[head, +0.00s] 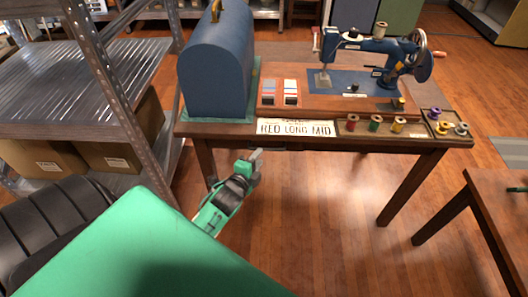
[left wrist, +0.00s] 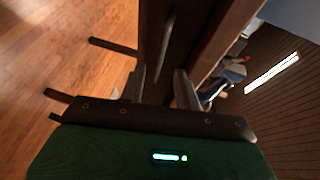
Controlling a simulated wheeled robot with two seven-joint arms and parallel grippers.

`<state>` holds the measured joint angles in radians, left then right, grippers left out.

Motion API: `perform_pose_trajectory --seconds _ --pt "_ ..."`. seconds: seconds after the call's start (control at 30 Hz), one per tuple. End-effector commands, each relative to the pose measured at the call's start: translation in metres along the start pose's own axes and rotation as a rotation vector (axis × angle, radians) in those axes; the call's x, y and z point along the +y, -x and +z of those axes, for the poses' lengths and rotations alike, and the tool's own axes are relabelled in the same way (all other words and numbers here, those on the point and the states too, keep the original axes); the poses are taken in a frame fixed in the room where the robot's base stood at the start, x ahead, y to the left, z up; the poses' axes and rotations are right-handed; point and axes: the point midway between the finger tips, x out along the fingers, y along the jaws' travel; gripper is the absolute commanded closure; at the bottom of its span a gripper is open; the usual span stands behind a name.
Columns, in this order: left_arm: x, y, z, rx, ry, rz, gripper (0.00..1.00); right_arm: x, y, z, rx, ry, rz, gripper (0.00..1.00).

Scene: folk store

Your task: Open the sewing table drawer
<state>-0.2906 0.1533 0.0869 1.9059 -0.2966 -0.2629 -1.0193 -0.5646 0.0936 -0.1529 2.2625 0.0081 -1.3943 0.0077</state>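The wooden sewing table (head: 300,103) stands ahead, with a blue sewing machine (head: 370,55) on top. Its dark front also shows in the left wrist view (left wrist: 150,25). A long dark bar that looks like the drawer handle (left wrist: 174,40) runs along that front; in the head view I cannot make out handle or drawer seams. My left gripper (head: 254,157) is below the table's front edge, left of centre. In the left wrist view its fingers (left wrist: 160,74) are apart, with the bar in line with the gap. I cannot tell whether they touch it. My right gripper is not in view.
A blue domed case (head: 218,65), a lettered sign (head: 296,128), and a tray of thread spools (head: 400,126) are on the table. A metal shelf with cardboard boxes (head: 40,158) stands at left. Another wooden table (head: 500,210) is at right. The floor between (head: 320,210) is clear.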

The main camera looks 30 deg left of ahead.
Motion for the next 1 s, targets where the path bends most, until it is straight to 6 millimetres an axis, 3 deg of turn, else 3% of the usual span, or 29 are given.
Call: perform_pose_trajectory --seconds 0.1,0.3,0.73,0.77,0.9,1.0 --pt "0.0 -0.021 0.0 0.001 0.0 -0.002 0.67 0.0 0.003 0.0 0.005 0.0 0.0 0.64" --pt "0.001 -0.044 0.0 0.001 0.0 0.0 0.67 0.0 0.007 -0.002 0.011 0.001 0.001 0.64" --pt "0.001 -0.053 0.0 0.0 0.0 0.001 0.67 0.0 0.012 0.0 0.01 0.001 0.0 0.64" --pt "0.001 -0.053 0.0 0.0 0.0 0.001 0.69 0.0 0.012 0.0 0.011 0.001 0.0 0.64" --pt "0.001 -0.052 0.0 0.0 0.0 0.001 0.97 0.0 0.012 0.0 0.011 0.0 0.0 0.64" --pt "0.001 -0.052 0.0 0.0 0.0 0.001 1.0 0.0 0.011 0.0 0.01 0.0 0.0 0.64"
